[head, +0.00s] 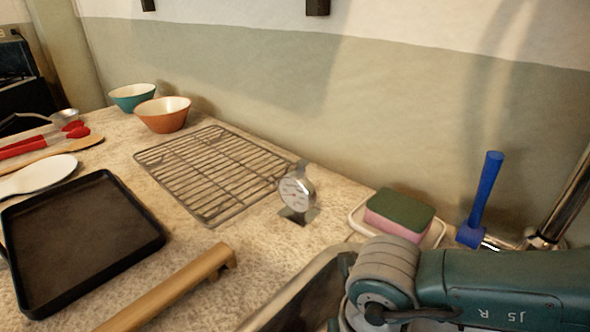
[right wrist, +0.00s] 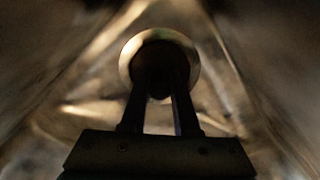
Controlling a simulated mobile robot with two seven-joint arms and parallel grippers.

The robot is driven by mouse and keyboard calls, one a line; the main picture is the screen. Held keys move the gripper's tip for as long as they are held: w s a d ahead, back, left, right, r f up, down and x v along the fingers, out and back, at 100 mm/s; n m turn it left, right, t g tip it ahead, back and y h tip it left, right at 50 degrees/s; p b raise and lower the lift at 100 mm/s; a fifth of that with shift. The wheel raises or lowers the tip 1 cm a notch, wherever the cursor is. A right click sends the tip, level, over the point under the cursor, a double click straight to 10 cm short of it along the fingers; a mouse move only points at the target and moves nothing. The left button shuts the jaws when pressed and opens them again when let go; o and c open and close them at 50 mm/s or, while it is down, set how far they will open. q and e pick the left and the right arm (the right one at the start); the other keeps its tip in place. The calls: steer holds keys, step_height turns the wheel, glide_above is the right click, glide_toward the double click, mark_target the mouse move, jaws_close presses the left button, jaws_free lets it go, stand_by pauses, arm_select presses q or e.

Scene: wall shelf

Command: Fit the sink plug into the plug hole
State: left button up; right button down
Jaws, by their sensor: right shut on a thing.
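In the right wrist view my right gripper (right wrist: 160,82) points down into the dim sink basin (right wrist: 60,85). Its two dark fingers are close together and shut on the sink plug (right wrist: 128,62), a round thing with a pale, shiny rim and a dark middle. The fingers cover its lower part. The plug hole cannot be told apart here, so I cannot tell whether the plug is over it or in it. In the head view my right arm crosses the lower right, and its gripper is hidden. My left gripper is not in view.
The sink edge (head: 297,290) runs beside my arm in the head view. A sponge (head: 399,214) on a dish, a blue-handled tap (head: 481,200) and a dial thermometer (head: 296,193) stand near it. A wire rack (head: 205,168) and black tray (head: 80,235) lie left.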

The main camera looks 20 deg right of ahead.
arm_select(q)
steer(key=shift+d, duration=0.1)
arm_select(e)
steer(key=c, duration=0.6)
jaws_free()
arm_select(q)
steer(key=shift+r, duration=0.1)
arm_select(e)
steer(key=shift+r, duration=0.1)
arm_select(q)
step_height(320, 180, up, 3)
steer(key=p, duration=0.3)
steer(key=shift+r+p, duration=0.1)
steer(key=shift+p, duration=0.2)
arm_select(e)
step_height(320, 180, up, 8)
steer(key=shift+r, duration=0.25)
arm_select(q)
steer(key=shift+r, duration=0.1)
arm_select(e)
steer(key=shift+r, duration=0.65)
